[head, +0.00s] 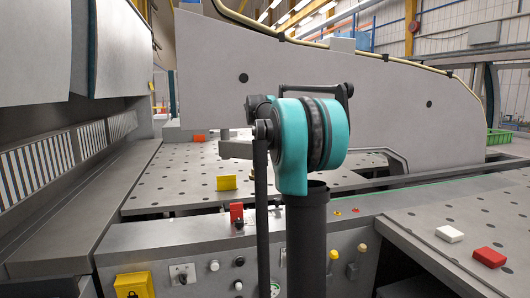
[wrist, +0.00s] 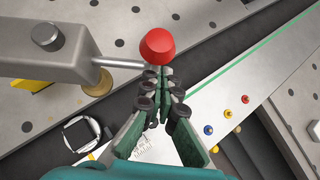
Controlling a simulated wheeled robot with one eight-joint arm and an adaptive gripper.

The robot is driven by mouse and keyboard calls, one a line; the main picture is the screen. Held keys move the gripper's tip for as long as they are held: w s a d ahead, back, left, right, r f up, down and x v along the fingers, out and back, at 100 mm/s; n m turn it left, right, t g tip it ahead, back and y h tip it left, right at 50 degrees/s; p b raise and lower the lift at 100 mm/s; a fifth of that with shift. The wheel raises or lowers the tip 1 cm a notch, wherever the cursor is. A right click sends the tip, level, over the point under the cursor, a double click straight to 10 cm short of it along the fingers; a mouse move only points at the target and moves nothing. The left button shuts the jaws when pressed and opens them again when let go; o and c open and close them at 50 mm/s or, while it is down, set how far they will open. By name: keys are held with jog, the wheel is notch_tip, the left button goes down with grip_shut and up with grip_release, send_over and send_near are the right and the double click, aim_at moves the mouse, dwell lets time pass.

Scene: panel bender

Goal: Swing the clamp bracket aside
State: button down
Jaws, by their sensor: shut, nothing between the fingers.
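The clamp bracket (wrist: 62,42) is a grey arm at the upper left of the wrist view, with a dark round bolt on top. A thin rod runs right from it to a red knob (wrist: 158,46). My gripper (wrist: 158,76) is shut and empty, its green fingers together just below the knob in the picture. The fingertips overlap the rod's end in view; I cannot tell whether they touch. In the head view a grey part of the bracket (head: 235,149) shows behind my arm, which hides the knob and my gripper.
The perforated table (head: 165,178) lies under the bracket. A yellow block (head: 226,183) and a red block (head: 237,212) stand near my arm. A front panel with buttons (head: 182,274) is close below. White (head: 449,234) and red (head: 490,257) blocks lie on the right table.

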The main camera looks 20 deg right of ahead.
jog(key=w+d, duration=0.6)
jog(key=w, duration=0.1)
jog(key=shift+w+r, duration=0.15)
jog(key=shift+w, duration=0.1)
dwell(0.3)
